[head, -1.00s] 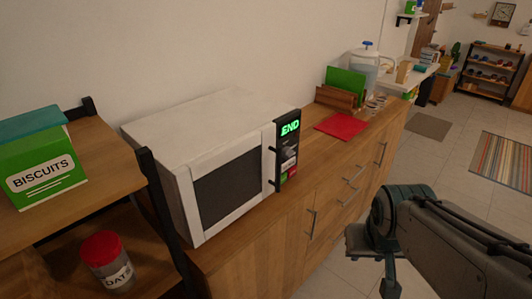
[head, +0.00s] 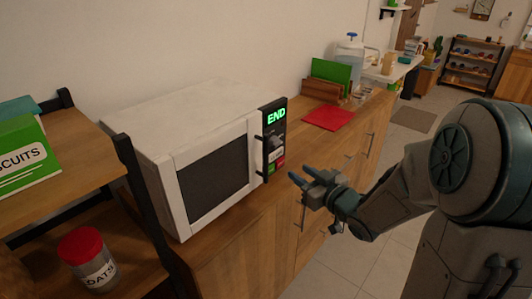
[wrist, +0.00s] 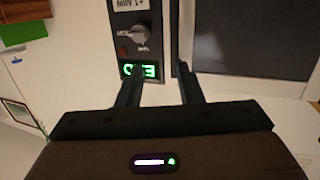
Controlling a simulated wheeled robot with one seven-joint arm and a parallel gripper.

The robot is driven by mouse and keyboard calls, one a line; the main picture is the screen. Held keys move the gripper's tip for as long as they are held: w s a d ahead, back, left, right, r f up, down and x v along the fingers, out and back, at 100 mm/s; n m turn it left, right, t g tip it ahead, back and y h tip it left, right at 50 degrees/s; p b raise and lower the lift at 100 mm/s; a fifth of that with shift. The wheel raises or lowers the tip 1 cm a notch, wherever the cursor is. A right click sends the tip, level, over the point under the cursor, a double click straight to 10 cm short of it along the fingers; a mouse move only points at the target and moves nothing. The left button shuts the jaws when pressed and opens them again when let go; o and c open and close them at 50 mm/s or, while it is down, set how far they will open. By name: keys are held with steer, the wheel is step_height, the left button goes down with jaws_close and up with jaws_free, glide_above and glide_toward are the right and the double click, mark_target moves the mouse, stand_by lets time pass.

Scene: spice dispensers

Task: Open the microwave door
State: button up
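The white microwave (head: 205,150) stands on the wooden cabinet with its door (head: 212,180) closed. A dark vertical handle (head: 262,158) runs along the door's right edge, beside the black control panel (head: 273,140) with a green END display. My gripper (head: 300,175) is in front and to the right of the panel, apart from the handle, with its fingers toward the microwave. In the wrist view my gripper (wrist: 158,72) is open and empty. The panel (wrist: 133,35) shows upside down there, with the door's dark window (wrist: 250,38) to its right. Whether the handle lies between the fingers' line is unclear.
A wooden shelf (head: 75,165) with a green biscuits box (head: 25,160) and a red-lidded jar (head: 88,258) stands at the left. Floor is clear before the cabinet.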

steer(key=w+a, duration=0.3)
steer(key=w+a+y+p, duration=0.1)
steer(key=w+a, duration=0.2)
steer(key=w+a+y, duration=0.1)
steer(key=w+a, duration=0.3)
steer(key=shift+a+r+n, duration=0.1)
steer(key=shift+r+n, duration=0.15)
steer(key=shift+n, duration=0.05)
steer(key=shift+s, duration=0.1)
jaws_close()
